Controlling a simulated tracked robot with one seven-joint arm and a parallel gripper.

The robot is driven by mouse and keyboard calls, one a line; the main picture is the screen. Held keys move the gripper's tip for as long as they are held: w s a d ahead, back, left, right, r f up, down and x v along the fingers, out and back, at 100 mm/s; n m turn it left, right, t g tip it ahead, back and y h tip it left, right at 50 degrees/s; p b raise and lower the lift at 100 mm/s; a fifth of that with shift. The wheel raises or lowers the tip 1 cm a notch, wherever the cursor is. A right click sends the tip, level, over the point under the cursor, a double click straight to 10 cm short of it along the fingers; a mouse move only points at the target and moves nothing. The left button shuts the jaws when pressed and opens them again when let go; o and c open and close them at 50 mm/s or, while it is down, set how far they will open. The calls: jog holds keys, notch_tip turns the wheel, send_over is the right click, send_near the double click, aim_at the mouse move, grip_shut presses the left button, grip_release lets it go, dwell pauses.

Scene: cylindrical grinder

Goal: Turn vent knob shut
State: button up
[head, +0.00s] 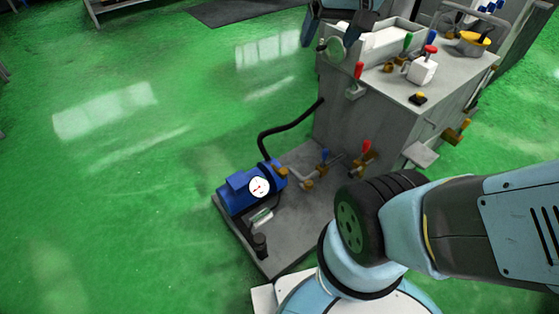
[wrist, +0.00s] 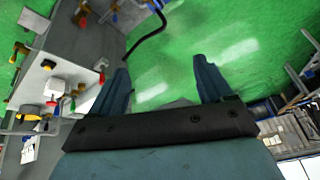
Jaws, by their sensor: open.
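My gripper (wrist: 162,72) is open and empty in the wrist view, its two blue-grey fingers spread apart over green floor. In the head view part of it (head: 338,22) shows at the top edge, above the left end of the grey machine cabinet (head: 365,125). I cannot tell for certain which handle is the vent knob. Candidates on the cabinet are a red handle (head: 358,71), a green handle (head: 407,41) and a red-topped white block (head: 424,68).
A blue pump (head: 250,187) with a white gauge stands on the low grey base, joined by a black hose (head: 287,130). Blue and red valve handles (head: 325,155) rise beside it. Green floor at left is clear.

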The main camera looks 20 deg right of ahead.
jog(key=w+a+f+m+g+y, duration=0.1)
jog(key=w+f+m, duration=0.15)
jog(key=w, duration=0.85)
jog(key=m+g+h, duration=0.2)
jog(key=m+g, duration=0.2)
jog(key=m, duration=0.4)
send_over(284, 171)
notch_tip(284, 171, down, 68)
notch_tip(284, 171, down, 13)
jog(key=shift+w+f, duration=0.1)
jog(key=shift+w, duration=0.05)
